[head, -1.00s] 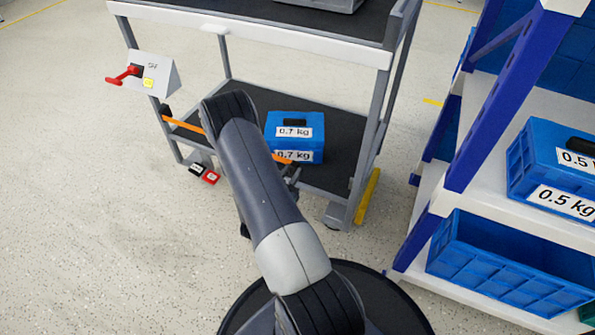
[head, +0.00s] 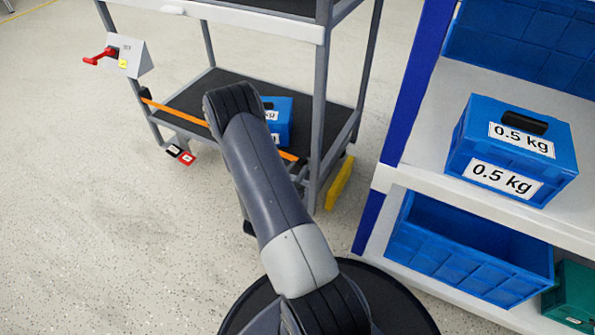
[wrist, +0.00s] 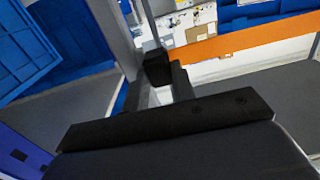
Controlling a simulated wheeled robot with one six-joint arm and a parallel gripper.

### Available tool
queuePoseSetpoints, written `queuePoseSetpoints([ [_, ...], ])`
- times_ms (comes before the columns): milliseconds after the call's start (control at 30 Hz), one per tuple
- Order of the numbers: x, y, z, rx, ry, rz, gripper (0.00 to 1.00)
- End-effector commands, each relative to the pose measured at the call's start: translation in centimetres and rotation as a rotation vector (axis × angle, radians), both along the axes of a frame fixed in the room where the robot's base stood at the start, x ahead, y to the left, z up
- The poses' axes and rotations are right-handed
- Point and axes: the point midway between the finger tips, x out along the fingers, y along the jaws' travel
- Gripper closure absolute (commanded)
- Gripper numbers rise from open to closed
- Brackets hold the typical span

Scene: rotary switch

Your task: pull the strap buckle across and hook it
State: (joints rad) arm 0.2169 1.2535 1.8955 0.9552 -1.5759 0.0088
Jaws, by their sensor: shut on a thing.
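The orange strap (head: 178,112) runs from the cart's left post, passes behind my arm and shows again (head: 289,156) near the right front post (head: 320,110). In the wrist view the strap (wrist: 250,46) leads to a black buckle (wrist: 157,68) at its end. My gripper (wrist: 160,88) is shut on this buckle. My arm hides the gripper and buckle in the head view. A hook on the right post cannot be made out, and I cannot tell whether the buckle touches the post.
A blue box (head: 284,112) stands on the cart's lower shelf (head: 200,92) behind the strap. A panel with a red rotary handle (head: 100,56) is at the cart's left. Shelving with a blue 0.5 kg crate (head: 480,150) stands close on the right.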

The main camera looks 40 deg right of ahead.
Motion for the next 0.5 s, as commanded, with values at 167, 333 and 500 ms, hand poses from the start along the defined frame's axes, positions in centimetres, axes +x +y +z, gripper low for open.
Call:
queuePoseSetpoints([
  [167,-0.46,-0.18,-0.05,0.0,0.005,-0.013,1.0],
  [333,-0.47,-0.19,-0.06,0.0,0.006,-0.013,0.64],
  [500,-0.37,-0.15,-0.05,0.0,0.004,-0.01,0.53],
])
